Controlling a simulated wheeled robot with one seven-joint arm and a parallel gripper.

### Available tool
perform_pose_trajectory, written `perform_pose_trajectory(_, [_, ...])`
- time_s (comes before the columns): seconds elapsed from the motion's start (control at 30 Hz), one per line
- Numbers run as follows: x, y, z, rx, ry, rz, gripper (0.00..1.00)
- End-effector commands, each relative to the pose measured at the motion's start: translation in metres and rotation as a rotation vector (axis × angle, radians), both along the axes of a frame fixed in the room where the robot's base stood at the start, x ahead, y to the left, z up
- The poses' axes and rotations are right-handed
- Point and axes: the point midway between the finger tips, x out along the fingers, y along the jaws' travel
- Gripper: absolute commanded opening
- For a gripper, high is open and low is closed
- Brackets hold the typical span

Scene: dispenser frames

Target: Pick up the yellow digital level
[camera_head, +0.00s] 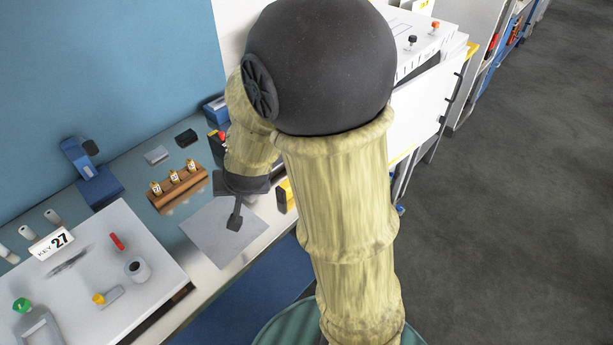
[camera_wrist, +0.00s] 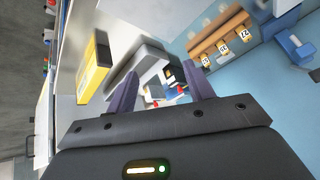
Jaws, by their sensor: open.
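The yellow digital level (camera_wrist: 94,72) stands at the left in the wrist view, a yellow block with a dark strip and a dark end. In the head view, a yellow and dark piece (camera_head: 286,195), which looks like the same level, shows at the table's front edge, partly hidden by my arm. My gripper (camera_wrist: 163,88) is open, with its two dark fingers apart and no level between them. In the head view my gripper (camera_head: 236,218) is over a grey square sheet (camera_head: 213,232), to the left of the yellow piece.
A wooden rack (camera_head: 179,188) with numbered tags stands behind the sheet. A blue device (camera_head: 92,180) is farther left. A white board (camera_head: 105,290) with knobs and a "KEY 27" sign fills the lower left. A white cabinet (camera_head: 425,100) stands right of my arm.

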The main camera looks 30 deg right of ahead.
Motion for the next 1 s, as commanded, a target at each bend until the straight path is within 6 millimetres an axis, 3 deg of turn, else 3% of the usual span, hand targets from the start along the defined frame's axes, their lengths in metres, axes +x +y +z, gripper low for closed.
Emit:
perform_pose_trajectory(0.13, [0.041,-0.004,-0.013,-0.025,-0.132,-0.191,0.53])
perform_pose_trajectory(0.33, [0.064,-0.025,-0.028,-0.149,-0.265,-0.479,0.53])
perform_pose_trajectory(0.47, [0.059,-0.040,-0.038,-0.283,-0.314,-0.667,0.53])
perform_pose_trajectory(0.7, [0.024,-0.053,-0.047,-0.523,-0.336,-0.928,0.53])
perform_pose_trajectory(1.0, [0.014,-0.055,-0.046,-0.569,-0.333,-0.976,0.53])
